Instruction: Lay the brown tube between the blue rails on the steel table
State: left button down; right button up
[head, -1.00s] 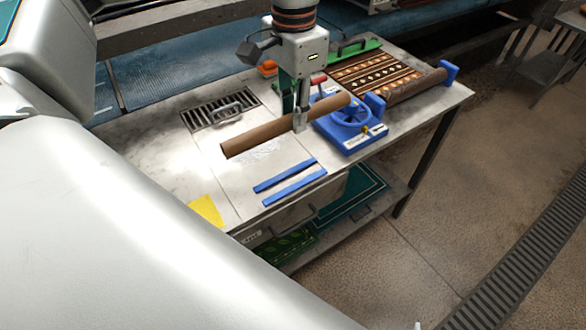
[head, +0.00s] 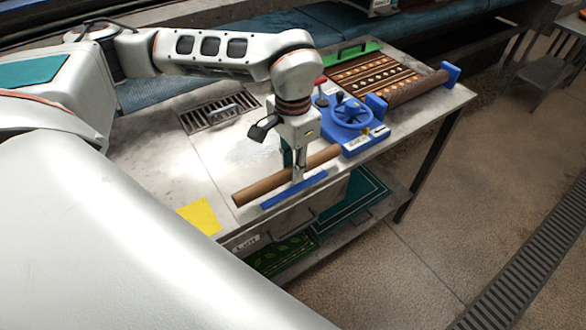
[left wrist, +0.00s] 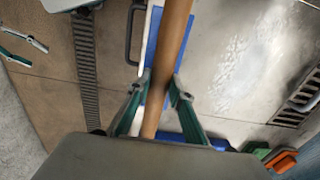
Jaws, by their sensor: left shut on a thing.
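The brown tube (head: 262,187) is held lengthwise along the blue rails over the steel table (head: 165,155). My left gripper (head: 298,177) is shut on the tube, right of its middle in the head view. The near blue rail (head: 292,191) shows along the tube's front side; the far rail is hidden behind the tube there. In the left wrist view, the tube (left wrist: 168,50) runs between the fingers (left wrist: 160,88), with blue rail showing on its left (left wrist: 153,35) and right (left wrist: 186,45). I cannot tell whether the tube touches the table.
A blue fixture with a handwheel (head: 352,116) stands just beyond the tube's right end. A yellow sheet (head: 199,216) lies at the front left, and a drain grate (head: 218,112) is at the back.

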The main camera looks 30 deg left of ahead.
pick_arm(q)
jog(key=shift+f, duration=0.55)
jog(key=shift+f, duration=0.1)
jog(key=shift+f, duration=0.25)
jog(key=shift+s+f, duration=0.1)
jog(key=shift+f, duration=0.15)
jog(key=c, duration=1.8)
grip_release()
jog(key=shift+f, duration=0.1)
notch_tip(320, 180, up, 12)
jog(key=shift+r+p, duration=0.1)
jog(key=shift+p, duration=0.35)
jog(key=shift+r, duration=0.6)
